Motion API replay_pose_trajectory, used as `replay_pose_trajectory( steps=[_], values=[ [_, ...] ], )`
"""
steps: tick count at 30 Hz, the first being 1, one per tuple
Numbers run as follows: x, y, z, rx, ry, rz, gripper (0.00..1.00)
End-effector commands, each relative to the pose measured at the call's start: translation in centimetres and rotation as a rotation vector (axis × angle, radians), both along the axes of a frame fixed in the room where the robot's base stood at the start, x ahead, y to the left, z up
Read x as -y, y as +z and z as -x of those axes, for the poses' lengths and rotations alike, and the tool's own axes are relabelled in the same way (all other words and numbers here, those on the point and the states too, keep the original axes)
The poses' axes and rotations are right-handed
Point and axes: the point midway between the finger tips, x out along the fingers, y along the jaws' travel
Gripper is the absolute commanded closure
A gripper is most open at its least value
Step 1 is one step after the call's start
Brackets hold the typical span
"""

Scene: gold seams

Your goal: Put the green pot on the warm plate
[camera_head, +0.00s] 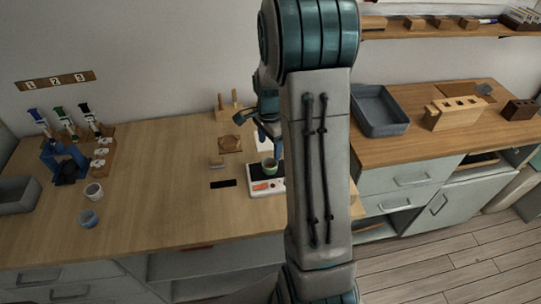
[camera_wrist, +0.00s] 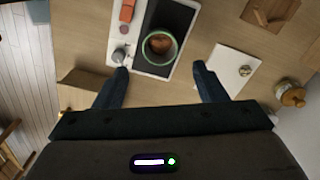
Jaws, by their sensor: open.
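The green pot (camera_wrist: 160,46) is a small round vessel with a bright green rim and brownish contents. In the wrist view it stands upright on the black top of a white-edged plate (camera_wrist: 182,18), apparently the warm plate. In the head view the pot (camera_head: 269,165) stands at the back part of this plate (camera_head: 282,190), partly hidden by my arm. My gripper (camera_wrist: 161,73) is open and empty, its fingers wide apart on either side of the pot's line and short of it. In the head view my gripper (camera_head: 267,128) is above and behind the pot, partly hidden.
An orange piece (camera_wrist: 127,10) and a small grey item (camera_wrist: 120,56) lie along the plate's white edge. A white card (camera_wrist: 228,72) and a jar (camera_wrist: 290,93) are to the right.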

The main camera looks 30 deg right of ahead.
Motion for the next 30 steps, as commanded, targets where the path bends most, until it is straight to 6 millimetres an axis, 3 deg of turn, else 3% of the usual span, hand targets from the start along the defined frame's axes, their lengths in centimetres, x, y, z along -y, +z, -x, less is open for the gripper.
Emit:
replay_pose_trajectory(
  steps=[3, 10, 14, 21, 30],
  values=[
    [0.0, 2.2, 0.0, 0.003, 0.000, 0.001, 0.35],
    [-0.2, 4.5, 0.2, 0.003, 0.011, 0.001, 0.35],
    [-1.5, 6.3, 1.2, 0.024, 0.111, 0.004, 0.35],
    [-6.5, 11.2, 6.7, 0.104, 0.552, 0.038, 0.35],
    [-11.2, 14.1, 15.1, 0.190, 1.132, 0.129, 0.35]
  ],
)
